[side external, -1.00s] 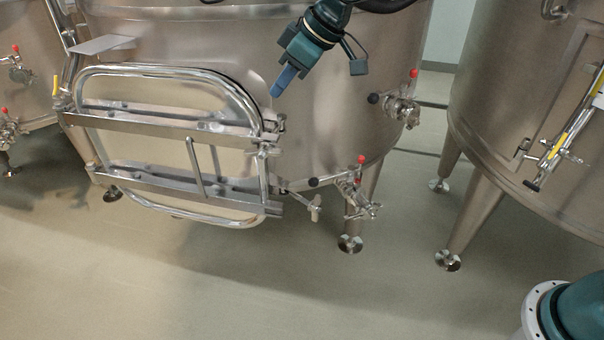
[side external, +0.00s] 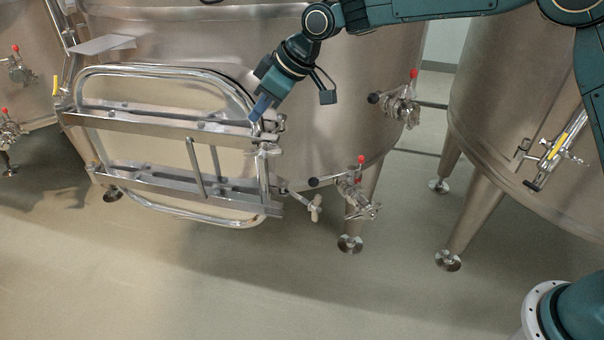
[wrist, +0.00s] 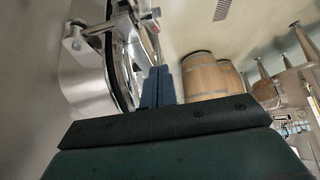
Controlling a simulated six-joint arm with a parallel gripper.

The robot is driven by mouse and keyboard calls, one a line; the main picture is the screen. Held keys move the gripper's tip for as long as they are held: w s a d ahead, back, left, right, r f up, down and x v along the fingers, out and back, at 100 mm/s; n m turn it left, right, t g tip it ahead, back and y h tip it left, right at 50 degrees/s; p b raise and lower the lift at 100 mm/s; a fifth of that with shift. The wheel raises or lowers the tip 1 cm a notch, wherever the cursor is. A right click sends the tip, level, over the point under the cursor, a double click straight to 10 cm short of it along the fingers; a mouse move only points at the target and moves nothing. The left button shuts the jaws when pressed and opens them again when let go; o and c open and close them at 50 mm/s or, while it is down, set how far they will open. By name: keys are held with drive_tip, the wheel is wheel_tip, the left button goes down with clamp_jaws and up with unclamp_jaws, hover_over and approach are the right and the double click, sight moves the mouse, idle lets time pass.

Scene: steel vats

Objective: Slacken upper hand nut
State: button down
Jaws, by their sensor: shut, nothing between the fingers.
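The steel vat's door (side external: 160,157) has a bright tubular rim and two crossbars, the upper crossbar (side external: 160,122) and a lower one. The upper hand nut (side external: 277,123) is small metal hardware at the right end of the upper crossbar; its wings are hard to make out. My gripper (side external: 257,115) is shut and empty, with its blue fingers slanting down beside the nut. I cannot tell whether they touch it. In the wrist view the closed fingers (wrist: 158,87) point along the door rim (wrist: 122,62); the nut is not clearly identifiable there.
A lower hand nut (side external: 315,208) sticks out at the lower crossbar's right end. Valves with red knobs (side external: 352,185) (side external: 400,105) project from the vat. Another vat (side external: 530,110) stands at right. Wooden barrels (wrist: 207,76) show in the wrist view. The floor in front is clear.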

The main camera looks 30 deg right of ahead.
drive_tip(key=x, duration=0.4)
drive_tip(key=shift+f, duration=0.1)
drive_tip(key=f, duration=0.2)
drive_tip(key=shift+s+d+f, duration=0.2)
drive_tip(key=shift+s+f, duration=0.05)
drive_tip(key=shift+f, duration=0.15)
drive_tip(key=shift+d+f, duration=0.1)
drive_tip(key=shift+f, duration=0.35)
drive_tip(key=shift+w+a+f+g+h, duration=0.1)
drive_tip(key=shift+a+f+g+h, duration=0.05)
drive_tip(key=shift+g+h, duration=0.35)
drive_tip(key=shift+w+a+f+g+h, duration=0.1)
drive_tip(key=shift+a+g+h, duration=0.1)
drive_tip(key=shift+g+h, duration=0.3)
idle(0.4)
drive_tip(key=shift+w+a+f, duration=0.3)
drive_tip(key=shift+w+f, duration=0.05)
drive_tip(key=shift+f, duration=0.05)
idle(0.6)
drive_tip(key=shift+r, duration=0.1)
idle(1.4)
drive_tip(key=shift+w+a+r, duration=0.6)
drive_tip(key=shift+r, duration=0.85)
wheel_tip(320, 180, up, 10)
hover_over(246, 150)
drive_tip(key=s+d, duration=0.1)
drive_tip(key=s, duration=0.1)
drive_tip(key=shift+w+d, duration=0.1)
drive_tip(key=shift+w, duration=0.15)
